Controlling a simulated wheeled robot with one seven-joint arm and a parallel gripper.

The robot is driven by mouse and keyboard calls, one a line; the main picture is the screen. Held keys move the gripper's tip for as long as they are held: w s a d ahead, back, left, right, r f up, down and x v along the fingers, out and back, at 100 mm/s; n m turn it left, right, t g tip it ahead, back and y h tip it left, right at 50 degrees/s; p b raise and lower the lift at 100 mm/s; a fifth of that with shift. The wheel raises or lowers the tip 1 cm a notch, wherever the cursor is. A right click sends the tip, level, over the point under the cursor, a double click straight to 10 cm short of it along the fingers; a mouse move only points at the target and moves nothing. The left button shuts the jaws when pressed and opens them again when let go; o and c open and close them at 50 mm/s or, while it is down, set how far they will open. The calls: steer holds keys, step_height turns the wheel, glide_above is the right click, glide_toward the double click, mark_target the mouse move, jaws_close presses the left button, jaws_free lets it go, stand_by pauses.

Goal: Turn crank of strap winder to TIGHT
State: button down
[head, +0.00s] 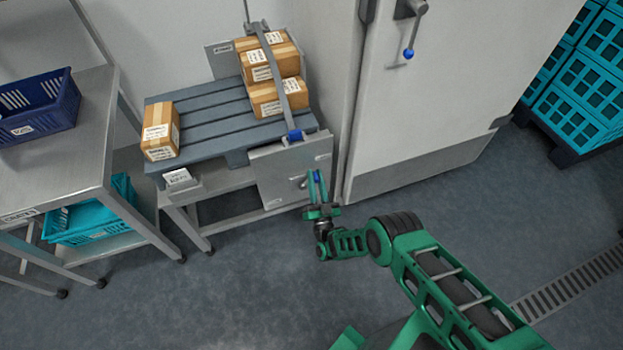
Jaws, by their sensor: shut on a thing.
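The strap winder's grey plate (290,172) is fixed at the front right of the pallet stand. A blue part (293,136) sits at the plate's top edge, where a grey strap (279,75) comes down over the stacked boxes. My gripper (317,180) is in front of the plate's right half, fingers pointing away from me. It is shut on the crank's blue handle (317,176), which shows between the fingers. The rest of the crank is mostly hidden by my gripper. The TIGHT mark cannot be read from here.
Cardboard boxes (266,62) and a single box (160,131) rest on the grey pallet (210,119). A white door (440,110) stands close on the right. A metal table (60,150) with crates is at left. The floor in front is clear.

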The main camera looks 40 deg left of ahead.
steer(key=shift+w+d+f+m+t+h, duration=0.1)
steer(key=shift+w+f+m+t+h, duration=0.2)
steer(key=shift+m, duration=0.5)
steer(key=shift+w+d+f+m+t+h, duration=0.1)
steer(key=shift+w+f+m+h, duration=0.25)
steer(key=shift+m, duration=0.45)
steer(key=shift+s, duration=0.1)
steer(key=c, duration=1.6)
jaws_free()
steer(key=shift+s+d, duration=0.1)
steer(key=shift+s, duration=0.05)
steer(key=shift+v, duration=3.6)
